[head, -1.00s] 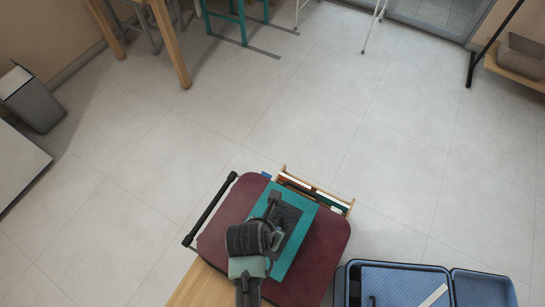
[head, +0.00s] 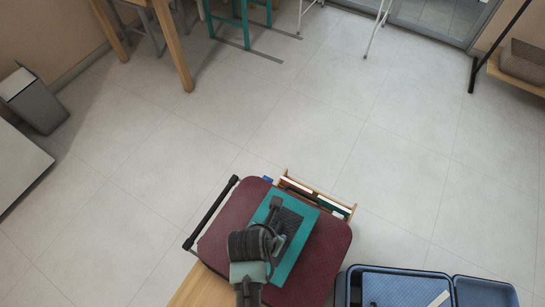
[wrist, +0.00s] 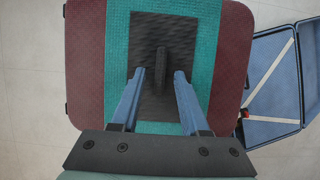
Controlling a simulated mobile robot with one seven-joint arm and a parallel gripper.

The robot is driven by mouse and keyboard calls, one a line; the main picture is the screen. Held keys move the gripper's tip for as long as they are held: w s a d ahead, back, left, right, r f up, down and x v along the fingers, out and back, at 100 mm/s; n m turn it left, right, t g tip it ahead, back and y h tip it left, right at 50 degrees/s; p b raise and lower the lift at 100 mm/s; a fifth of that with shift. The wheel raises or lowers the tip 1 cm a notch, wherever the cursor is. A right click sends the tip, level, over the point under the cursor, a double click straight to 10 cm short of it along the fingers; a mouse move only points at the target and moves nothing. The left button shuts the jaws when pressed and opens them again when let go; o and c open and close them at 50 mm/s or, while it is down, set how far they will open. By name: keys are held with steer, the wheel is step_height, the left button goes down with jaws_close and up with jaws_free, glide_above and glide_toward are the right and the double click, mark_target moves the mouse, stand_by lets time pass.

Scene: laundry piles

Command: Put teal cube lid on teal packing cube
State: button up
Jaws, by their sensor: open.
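A flat teal panel (wrist: 204,40) with a dark mesh middle and an upright dark tab (wrist: 160,67) lies on a maroon suitcase; it looks like the teal cube lid. It also shows in the head view (head: 296,251), partly behind my arm. I cannot tell whether the teal packing cube is under it; no separate cube shows. My gripper (wrist: 159,71) is open and empty above the panel, its fingertips on either side of the tab's near end in the wrist view. I see a gap on each side of the tab.
The maroon suitcase (head: 225,229) has a black handle bar at its left. A wooden box with books (head: 335,204) stands behind it. An open blue suitcase (head: 483,291) lies at the lower right.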

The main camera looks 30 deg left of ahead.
steer(key=shift+r, duration=0.35)
steer(key=p+v, duration=0.2)
steer(key=v, duration=1)
steer(key=shift+r+p, duration=0.25)
steer(key=shift+p, duration=0.05)
